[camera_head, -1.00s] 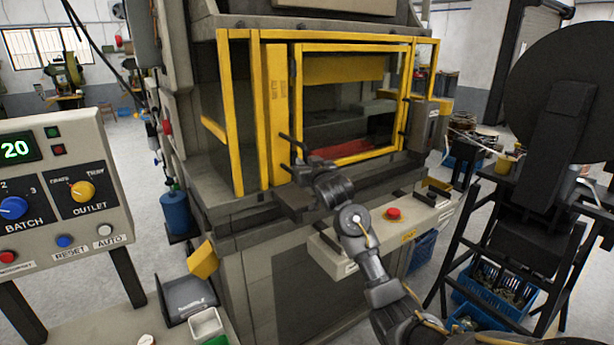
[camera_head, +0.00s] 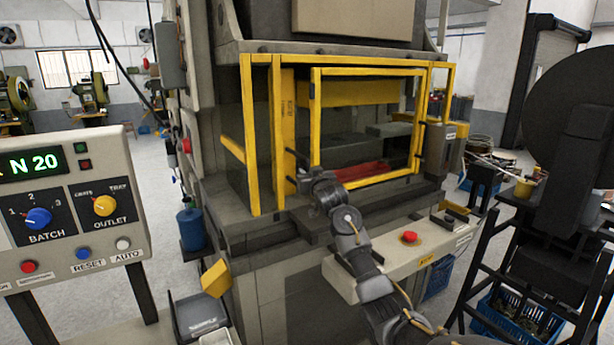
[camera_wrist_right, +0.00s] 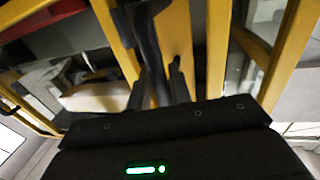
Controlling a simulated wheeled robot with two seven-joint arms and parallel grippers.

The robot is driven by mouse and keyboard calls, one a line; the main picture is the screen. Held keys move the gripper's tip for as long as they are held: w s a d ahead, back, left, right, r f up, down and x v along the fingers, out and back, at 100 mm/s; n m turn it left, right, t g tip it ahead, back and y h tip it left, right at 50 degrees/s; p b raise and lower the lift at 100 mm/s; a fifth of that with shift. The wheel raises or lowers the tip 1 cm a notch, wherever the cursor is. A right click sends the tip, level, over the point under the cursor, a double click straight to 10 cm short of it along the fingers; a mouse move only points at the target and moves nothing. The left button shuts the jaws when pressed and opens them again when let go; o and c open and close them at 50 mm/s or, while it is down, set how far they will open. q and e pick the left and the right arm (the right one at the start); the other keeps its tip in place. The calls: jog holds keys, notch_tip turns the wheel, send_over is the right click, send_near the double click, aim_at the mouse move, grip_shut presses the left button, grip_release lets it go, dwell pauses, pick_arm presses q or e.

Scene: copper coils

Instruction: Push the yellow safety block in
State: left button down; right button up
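The yellow safety block (camera_head: 289,110), a tall upright plate with faint lettering, stands in the press opening between the left yellow posts and the yellow-framed window. It also shows in the wrist view (camera_wrist_right: 176,40), in front of my fingers. My right gripper (camera_head: 296,168) is at the block's lower part, its two dark fingers apart, one above the other, pointing at it. In the wrist view, the right gripper (camera_wrist_right: 164,80) shows yellow between and beyond its fingers. I cannot tell whether the tips touch the block. My left gripper is out of view.
The yellow guard frame (camera_head: 256,140) stands close on the left and the window frame (camera_head: 314,130) on the right. Below are the press ledge (camera_head: 245,225) and a panel with a red button (camera_head: 409,237). A control box (camera_head: 70,205) stands at left, a black reel (camera_head: 570,120) at right.

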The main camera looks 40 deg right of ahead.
jog(key=shift+o, duration=1)
jog(key=shift+w+f, duration=0.25)
jog(key=b+v, duration=0.3)
jog(key=v, duration=0.7)
jog(key=shift+s, duration=0.4)
jog(key=shift+f, duration=0.1)
